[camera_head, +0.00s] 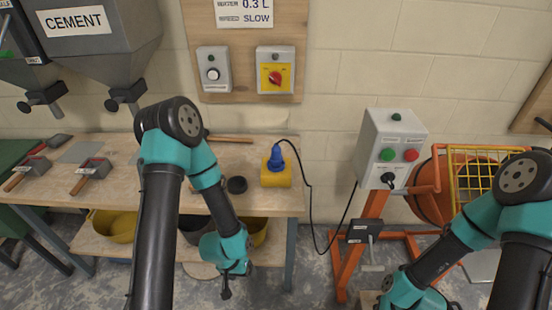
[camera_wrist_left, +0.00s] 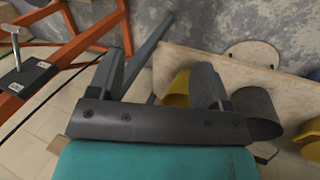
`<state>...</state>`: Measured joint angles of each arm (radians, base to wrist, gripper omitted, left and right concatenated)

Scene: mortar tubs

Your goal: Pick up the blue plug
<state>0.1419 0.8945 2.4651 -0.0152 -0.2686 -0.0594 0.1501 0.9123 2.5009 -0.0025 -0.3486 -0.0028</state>
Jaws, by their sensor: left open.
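The blue plug (camera_head: 276,158) sits on a yellow block (camera_head: 277,178) near the right end of the workbench. A black cable (camera_head: 309,190) runs from it to the right and hangs down past the bench edge. My left gripper (camera_head: 226,291) is low in front of the bench, to the left of and below the plug, apart from it. In the left wrist view the left gripper (camera_wrist_left: 160,78) shows two spread fingers with nothing between them. The plug does not show in that view. My right arm is at the lower right, and its fingers are out of frame.
The workbench (camera_head: 255,205) holds a black round piece (camera_head: 237,185) and hand tools at the left. Yellow tubs (camera_head: 112,225) stand on its lower shelf. An orange mixer (camera_head: 425,205) with a grey control box (camera_head: 388,145) stands at the right. Cement hoppers (camera_head: 95,45) hang at the upper left.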

